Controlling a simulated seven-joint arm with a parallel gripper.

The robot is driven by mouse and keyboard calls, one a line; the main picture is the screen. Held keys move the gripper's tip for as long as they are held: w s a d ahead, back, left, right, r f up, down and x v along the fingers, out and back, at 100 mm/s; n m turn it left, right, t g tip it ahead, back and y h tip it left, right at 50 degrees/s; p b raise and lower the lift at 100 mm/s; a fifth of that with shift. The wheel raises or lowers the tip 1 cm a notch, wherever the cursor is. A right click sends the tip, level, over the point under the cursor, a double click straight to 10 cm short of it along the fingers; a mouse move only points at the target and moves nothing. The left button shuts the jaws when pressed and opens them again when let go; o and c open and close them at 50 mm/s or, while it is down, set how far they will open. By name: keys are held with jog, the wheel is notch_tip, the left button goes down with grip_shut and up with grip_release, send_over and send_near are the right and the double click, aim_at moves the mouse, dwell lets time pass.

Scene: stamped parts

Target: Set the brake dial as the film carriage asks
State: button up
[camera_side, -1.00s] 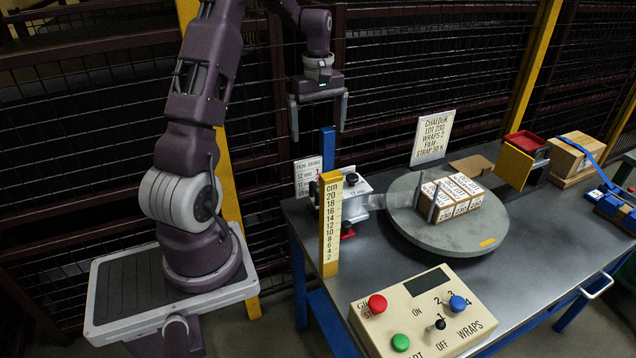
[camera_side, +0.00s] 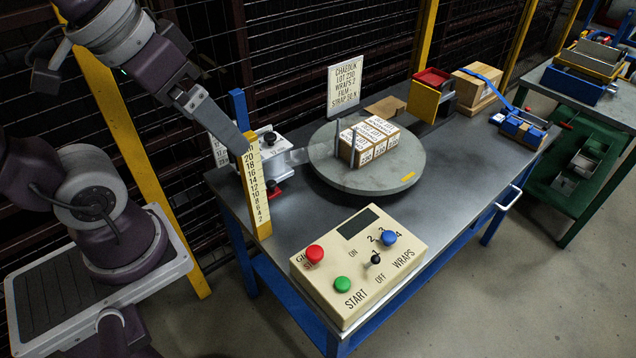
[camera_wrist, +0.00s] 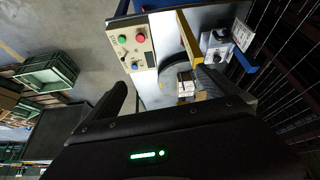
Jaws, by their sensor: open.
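The film carriage (camera_side: 284,152) is a white box on a blue post, with a black knob (camera_side: 269,138) on top, likely the brake dial, and a red knob (camera_side: 272,188) below. The dial setting is too small to read. The film brake card (camera_side: 219,150) behind it is mostly hidden by my gripper. My gripper (camera_side: 238,143) is tilted at the upper left of the carriage, one finger overlapping the yellow scale in the picture; contact cannot be told. In the wrist view, my gripper (camera_wrist: 162,80) has its fingers wide apart and empty, with the carriage (camera_wrist: 216,47) beyond the right finger.
The yellow cm scale (camera_side: 257,195) stands before the carriage. A round turntable (camera_side: 405,175) bears several labelled boxes (camera_side: 368,140). A sign (camera_side: 345,90) reads Chaeduk, lot 230, wraps 2, film, strap 50 N. The control box (camera_side: 335,290) stands at the front.

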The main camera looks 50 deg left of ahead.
jog(key=shift+s+d+f+m, duration=0.35)
jog(key=shift+s+m, duration=0.15)
jog(key=shift+s, duration=0.1)
jog(key=shift+c, duration=1.3)
jog(key=shift+w+r, duration=0.1)
jog(key=shift+w, duration=0.35)
jog(key=c, duration=0.3)
jog(key=w+a, duration=0.1)
jog(key=w, duration=0.1)
jog(key=w+a+m+g, duration=0.1)
jog(key=w, duration=0.2)
jog(key=w+a+m, duration=0.1)
jog(key=w, duration=0.2)
jog(key=shift+w+a+r+h, duration=0.15)
jog(key=shift+w+a+h, duration=0.1)
jog(key=shift+h, duration=0.15)
jog(key=c, duration=0.5)
jog(key=m+g, duration=0.4)
jog(key=m, duration=0.3)
send_over(270, 135)
jog(key=shift+y, duration=0.3)
notch_tip(270, 135, down, 17)
jog(key=shift+d, duration=0.1)
notch_tip(270, 135, down, 7)
jog(key=shift+f, duration=0.15)
grip_shut()
